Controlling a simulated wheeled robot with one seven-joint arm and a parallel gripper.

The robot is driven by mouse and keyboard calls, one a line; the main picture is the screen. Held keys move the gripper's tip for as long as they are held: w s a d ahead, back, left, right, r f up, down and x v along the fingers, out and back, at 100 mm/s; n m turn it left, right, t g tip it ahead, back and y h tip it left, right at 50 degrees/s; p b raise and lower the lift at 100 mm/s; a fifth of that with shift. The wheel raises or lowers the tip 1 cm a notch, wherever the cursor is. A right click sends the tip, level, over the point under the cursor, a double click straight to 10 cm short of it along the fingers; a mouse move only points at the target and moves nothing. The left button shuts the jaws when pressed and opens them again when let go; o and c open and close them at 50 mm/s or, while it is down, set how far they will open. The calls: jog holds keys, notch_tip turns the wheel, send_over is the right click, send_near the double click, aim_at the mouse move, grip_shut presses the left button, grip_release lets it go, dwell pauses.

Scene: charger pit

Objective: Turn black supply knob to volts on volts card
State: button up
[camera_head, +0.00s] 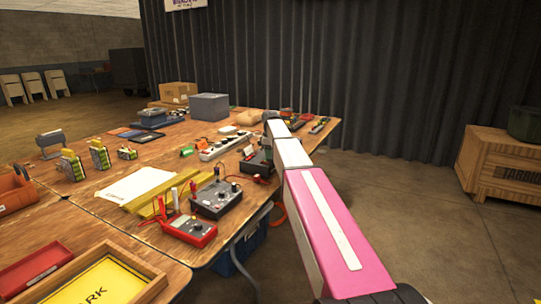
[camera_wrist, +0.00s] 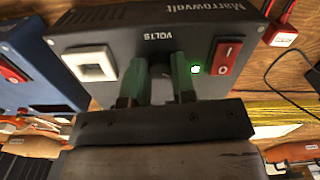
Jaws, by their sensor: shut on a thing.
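The dark grey supply (camera_wrist: 140,35), marked Marrowvolt and VOLTS, fills the upper middle of the wrist view. My gripper (camera_wrist: 160,78) has green-tipped fingers at its face, just below the VOLTS label. It is shut on the black knob (camera_wrist: 160,70), which shows only as a dark patch between the fingers. The knob's pointer is hidden. A white-framed window (camera_wrist: 92,64) on the face shows no readable value. I cannot make out a volts card for sure; a white sheet (camera_head: 137,187) on the table in the head view has print too small to read.
A red rocker switch (camera_wrist: 225,55) and a lit green lamp (camera_wrist: 195,70) are close right of my fingers. A blue device (camera_wrist: 35,60) stands close left. In the head view, a grey meter box (camera_head: 216,198) and a red multimeter (camera_head: 188,230) stand on the table.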

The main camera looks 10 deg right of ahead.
jog(key=shift+n, duration=1.1)
jog(key=o, duration=0.9)
notch_tip(320, 180, up, 11)
jog(key=shift+f, duration=0.1)
